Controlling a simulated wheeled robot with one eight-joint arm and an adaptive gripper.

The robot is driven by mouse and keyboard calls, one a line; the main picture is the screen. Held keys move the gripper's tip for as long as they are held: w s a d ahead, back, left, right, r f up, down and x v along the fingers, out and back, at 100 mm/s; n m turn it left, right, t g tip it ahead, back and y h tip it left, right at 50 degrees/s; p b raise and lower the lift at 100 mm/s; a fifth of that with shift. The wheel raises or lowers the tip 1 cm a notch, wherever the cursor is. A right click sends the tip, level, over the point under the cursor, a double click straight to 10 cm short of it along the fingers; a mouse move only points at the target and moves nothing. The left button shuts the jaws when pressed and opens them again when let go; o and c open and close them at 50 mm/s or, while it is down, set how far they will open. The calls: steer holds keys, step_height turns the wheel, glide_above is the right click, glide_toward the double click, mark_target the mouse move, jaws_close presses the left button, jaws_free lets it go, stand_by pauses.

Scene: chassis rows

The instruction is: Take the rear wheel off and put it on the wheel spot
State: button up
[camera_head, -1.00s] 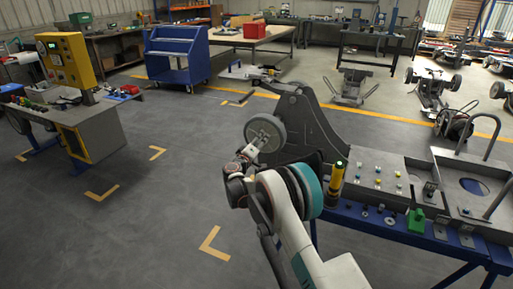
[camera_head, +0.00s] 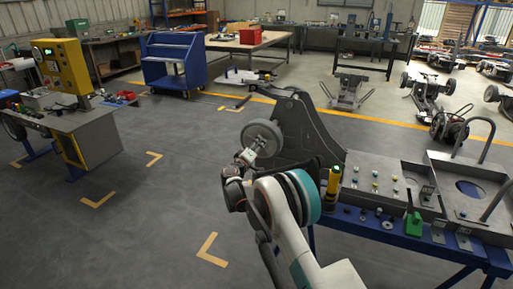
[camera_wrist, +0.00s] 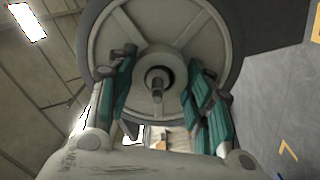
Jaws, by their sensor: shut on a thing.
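The rear wheel (camera_head: 262,139), grey with a dark tyre, stands upright at the left of a tall dark grey chassis plate (camera_head: 310,140). My gripper (camera_head: 246,157) reaches up to the wheel's near face from below. In the wrist view the wheel (camera_wrist: 158,25) fills the upper middle, with its hub and dark centre between my two green-sided fingers. My gripper (camera_wrist: 160,80) is shut on the wheel. I cannot tell whether the wheel still touches its mount behind. A round opening in a grey tray (camera_head: 445,170) at the right may be the wheel spot.
A yellow and black cylinder (camera_head: 333,184) stands close right of my arm. A green block (camera_head: 414,223) and small parts lie along the blue bench edge (camera_head: 350,232). The tray has tall bent handles (camera_head: 486,135). The floor at left is clear up to the workbench (camera_head: 88,125).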

steer(key=v, duration=1.4)
stand_by(2.4)
